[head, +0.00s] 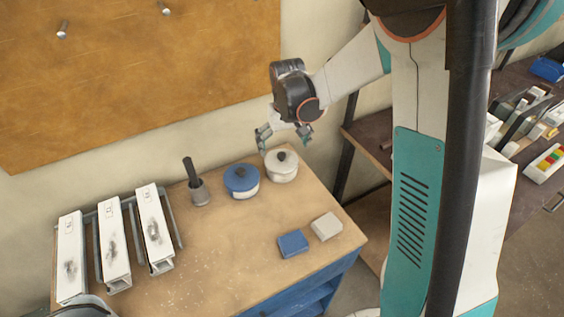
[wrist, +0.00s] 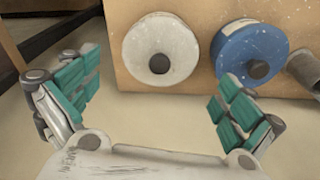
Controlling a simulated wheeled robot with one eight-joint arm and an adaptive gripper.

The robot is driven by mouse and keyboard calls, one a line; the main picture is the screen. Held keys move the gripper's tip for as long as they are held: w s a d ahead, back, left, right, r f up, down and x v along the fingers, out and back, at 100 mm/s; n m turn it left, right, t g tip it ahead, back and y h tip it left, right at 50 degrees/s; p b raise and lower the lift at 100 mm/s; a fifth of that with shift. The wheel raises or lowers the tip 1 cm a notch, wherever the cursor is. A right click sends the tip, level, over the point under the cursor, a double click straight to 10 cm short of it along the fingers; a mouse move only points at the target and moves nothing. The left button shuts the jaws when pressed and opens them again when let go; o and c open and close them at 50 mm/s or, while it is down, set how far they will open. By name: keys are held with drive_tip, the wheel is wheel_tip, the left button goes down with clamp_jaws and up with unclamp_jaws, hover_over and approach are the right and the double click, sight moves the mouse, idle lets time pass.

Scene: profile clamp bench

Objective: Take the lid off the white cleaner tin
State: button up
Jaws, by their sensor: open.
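The white cleaner tin (head: 283,172) stands at the back right of the wooden bench, with its white lid (head: 277,158) and dark knob on top. In the wrist view the white lid (wrist: 161,56) and its dark round knob (wrist: 159,63) show from above, ahead of the fingers. My gripper (head: 283,140) is open and empty, above and behind the tin in the head view. In the wrist view the teal fingers of my gripper (wrist: 158,95) are spread wide, apart from the lid. A tin with a blue lid (head: 242,178) stands just left of the white one.
A grey holder with dark handles (head: 199,192) stands left of the blue-lidded tin. A blue block (head: 292,243) and a pale block (head: 326,227) lie near the front. White clamped profiles (head: 112,245) fill the left side. The bench middle (head: 225,240) is clear.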

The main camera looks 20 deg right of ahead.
sight(282, 155)
drive_tip(key=shift+w+f+b, duration=0.25)
drive_tip(key=shift+f+b, duration=0.1)
drive_tip(key=shift+f, duration=0.65)
drive_tip(key=shift+w+f+b, duration=0.25)
drive_tip(key=shift+f+b, duration=0.15)
drive_tip(key=shift+f, duration=0.55)
drive_tip(key=shift+w+f+b, duration=0.25)
drive_tip(key=shift+f+b, duration=0.1)
drive_tip(key=shift+f, duration=0.65)
drive_tip(key=shift+r, duration=0.1)
drive_tip(key=shift+s, duration=0.15)
drive_tip(key=c, duration=1.3)
